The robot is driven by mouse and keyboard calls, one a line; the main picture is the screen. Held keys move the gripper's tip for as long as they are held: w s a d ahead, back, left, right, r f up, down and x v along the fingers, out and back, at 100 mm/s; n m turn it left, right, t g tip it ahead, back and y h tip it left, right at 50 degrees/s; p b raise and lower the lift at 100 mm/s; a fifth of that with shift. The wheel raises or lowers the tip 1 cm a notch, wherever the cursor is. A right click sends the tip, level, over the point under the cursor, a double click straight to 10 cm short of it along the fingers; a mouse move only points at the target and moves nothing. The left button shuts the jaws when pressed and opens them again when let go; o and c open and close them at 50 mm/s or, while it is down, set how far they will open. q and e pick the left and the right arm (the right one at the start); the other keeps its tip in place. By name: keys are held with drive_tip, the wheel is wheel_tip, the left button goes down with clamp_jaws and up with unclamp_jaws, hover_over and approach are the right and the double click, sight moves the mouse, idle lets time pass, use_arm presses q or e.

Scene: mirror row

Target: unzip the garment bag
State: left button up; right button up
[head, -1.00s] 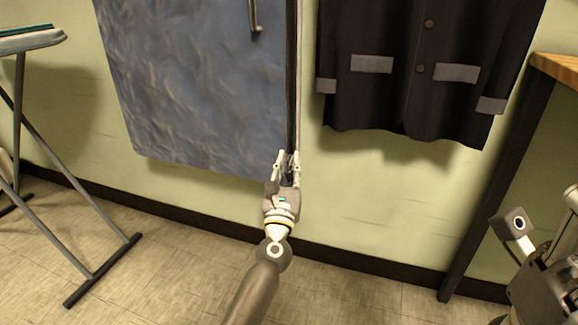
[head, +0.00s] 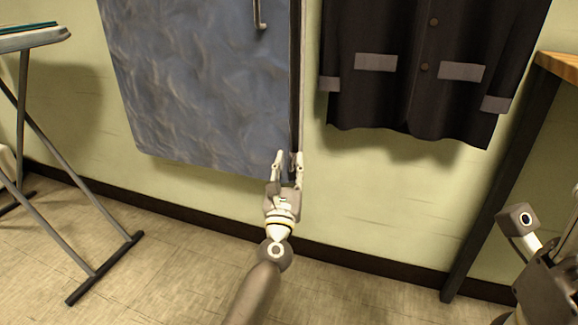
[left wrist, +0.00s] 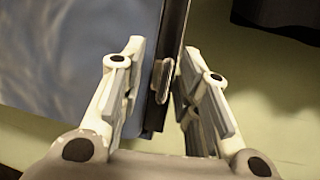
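The garment bag (head: 205,90) is a blue-grey hanging panel in the head view, with a dark zip strip (head: 295,80) along its right edge. My left gripper (head: 288,156) is at the lower end of this strip, by the bag's bottom right corner. In the left wrist view its two fingers (left wrist: 162,62) stand apart on either side of the strip. A small metal zip pull (left wrist: 162,80) lies between them, with gaps visible on both sides. Parts of my right arm show at the lower right, but I cannot make out its gripper.
A dark jacket (head: 405,105) hangs to the right. A wooden-topped table (head: 560,66) with a dark leg is at the right edge. A folding-legged stand (head: 30,40) is at the left. The floor below the bag is clear.

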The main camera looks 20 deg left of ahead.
use_arm(q)
drive_tip(key=v, duration=1.2)
